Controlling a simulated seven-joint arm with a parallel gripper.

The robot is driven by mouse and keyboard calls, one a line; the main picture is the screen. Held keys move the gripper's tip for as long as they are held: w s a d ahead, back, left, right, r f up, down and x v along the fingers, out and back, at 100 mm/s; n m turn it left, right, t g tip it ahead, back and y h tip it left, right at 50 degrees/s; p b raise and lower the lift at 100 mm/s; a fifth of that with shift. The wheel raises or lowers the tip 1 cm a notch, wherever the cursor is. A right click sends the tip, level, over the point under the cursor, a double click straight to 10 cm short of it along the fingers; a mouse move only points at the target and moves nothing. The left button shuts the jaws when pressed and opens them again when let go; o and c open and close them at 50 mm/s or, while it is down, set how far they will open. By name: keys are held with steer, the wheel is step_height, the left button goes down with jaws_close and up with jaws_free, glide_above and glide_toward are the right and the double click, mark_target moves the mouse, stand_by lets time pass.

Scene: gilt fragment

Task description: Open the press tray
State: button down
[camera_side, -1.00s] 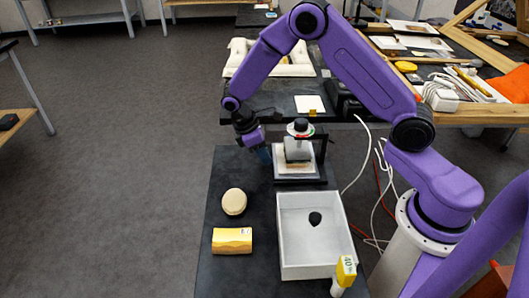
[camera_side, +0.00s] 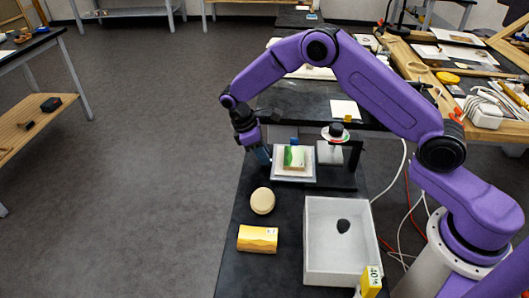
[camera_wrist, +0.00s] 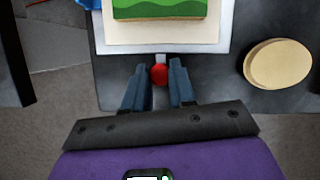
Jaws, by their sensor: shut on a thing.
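The press tray (camera_side: 311,174) is a pale flat plate pulled out to the left from the press (camera_side: 333,146). A green and cream block (camera_side: 295,158) lies on it; the block also shows in the wrist view (camera_wrist: 160,9). A red knob (camera_wrist: 159,74) sticks out from the tray's near edge in the wrist view. My gripper (camera_wrist: 157,69) has its blue fingers on both sides of this knob, shut on it. In the side view my gripper (camera_side: 261,156) is at the tray's left edge, and the knob is hidden there.
A white open bin (camera_side: 312,271) holds a dark piece (camera_side: 344,226). A yellow-labelled item (camera_side: 371,280) stands at the bin's corner. Floor is clear to the left.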

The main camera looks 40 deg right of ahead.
steer(key=c, duration=0.9)
jaws_free()
steer(key=shift+v, duration=8.7)
steer(key=shift+s+d+r, duration=0.1)
steer(key=shift+d, duration=0.05)
